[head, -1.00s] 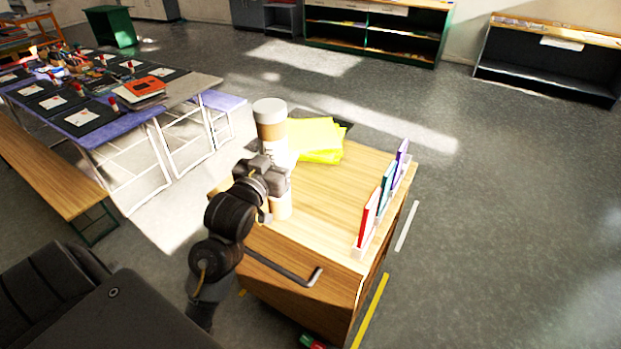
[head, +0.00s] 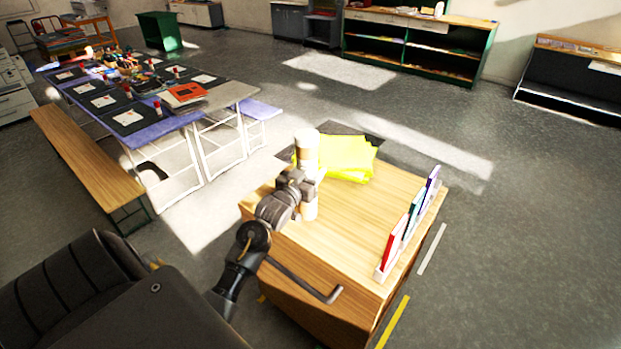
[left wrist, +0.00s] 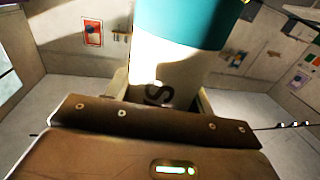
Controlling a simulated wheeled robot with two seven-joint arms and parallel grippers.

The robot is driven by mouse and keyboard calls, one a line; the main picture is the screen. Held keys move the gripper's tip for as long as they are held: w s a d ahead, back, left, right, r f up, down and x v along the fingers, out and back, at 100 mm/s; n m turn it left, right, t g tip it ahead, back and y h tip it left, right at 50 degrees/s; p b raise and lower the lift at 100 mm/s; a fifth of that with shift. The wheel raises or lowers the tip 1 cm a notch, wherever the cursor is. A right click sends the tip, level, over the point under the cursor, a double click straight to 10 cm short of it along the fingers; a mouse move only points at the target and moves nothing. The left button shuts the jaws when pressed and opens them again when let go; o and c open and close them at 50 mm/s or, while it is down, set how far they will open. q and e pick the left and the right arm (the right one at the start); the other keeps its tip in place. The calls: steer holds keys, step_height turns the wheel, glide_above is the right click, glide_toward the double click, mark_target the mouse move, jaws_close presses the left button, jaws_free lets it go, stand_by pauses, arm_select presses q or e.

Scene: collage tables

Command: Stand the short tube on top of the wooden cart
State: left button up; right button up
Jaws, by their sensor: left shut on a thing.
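The wooden cart (head: 335,225) stands in the middle of the head view, with a bare light-wood top at its front. A pale, upright tube (head: 306,150) is over the left part of the cart top. My left gripper (head: 301,188) is shut around it, and its lower end shows below the gripper. I cannot tell whether that end touches the wood. In the left wrist view the tube (left wrist: 170,65) has a teal band and a dark letter on a white body, between the gripper fingers (left wrist: 160,100). My right gripper is not in view.
Yellow sheets (head: 345,160) lie at the back of the cart top. A white rack (head: 383,274) with thin books (head: 395,240) runs along its right edge. A long table (head: 165,125) with black mats and a wooden bench (head: 85,155) stand at the left. Floor is clear at the right.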

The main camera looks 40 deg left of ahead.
arm_select(q)
steer(key=shift+w+f, duration=0.1)
steer(key=f, duration=0.1)
steer(key=f+p, duration=0.1)
steer(key=f, duration=0.1)
steer(key=shift+w+a+f+p, duration=0.15)
steer(key=shift+a+f+p, duration=0.05)
steer(key=shift+f+p, duration=0.1)
steer(key=shift+f, duration=0.15)
steer(key=o, duration=1)
steer(key=shift+o, duration=0.2)
